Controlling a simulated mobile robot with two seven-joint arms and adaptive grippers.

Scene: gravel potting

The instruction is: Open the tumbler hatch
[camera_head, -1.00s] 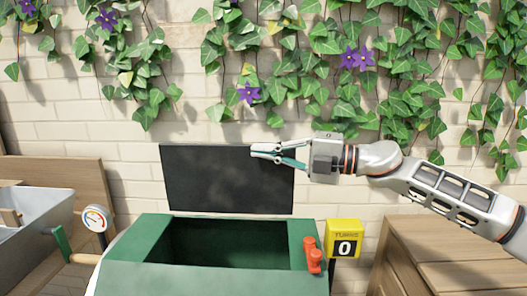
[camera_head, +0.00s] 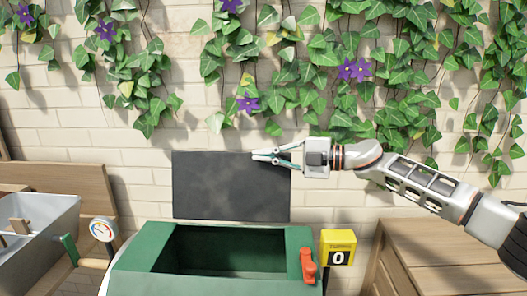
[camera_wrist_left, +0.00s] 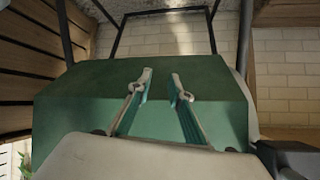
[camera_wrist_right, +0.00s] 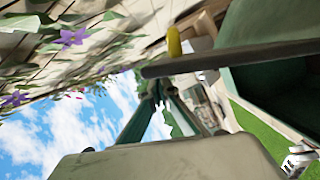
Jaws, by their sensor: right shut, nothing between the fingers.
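The tumbler hatch (camera_head: 230,188) is a dark panel standing about upright behind the rectangular opening of the green tumbler (camera_head: 133,262). The opening is uncovered and its dark inside shows. My right gripper (camera_head: 254,156) is shut and empty at the upper edge of the hatch; I cannot tell whether it touches. In the right wrist view its fingertips (camera_wrist_right: 160,84) are close together by the dark edge of the hatch (camera_wrist_right: 235,58). My left gripper (camera_wrist_left: 162,80) is open and empty, facing the green tumbler wall (camera_wrist_left: 85,95); it does not show in the head view.
An orange-red latch (camera_head: 308,265) is on the tumbler's right side, beside a yellow counter (camera_head: 339,241) reading 0. A round gauge (camera_head: 102,229) and a metal trough (camera_head: 35,225) are at left. A wooden crate (camera_head: 440,250) stands at right. Ivy hangs on the brick wall behind.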

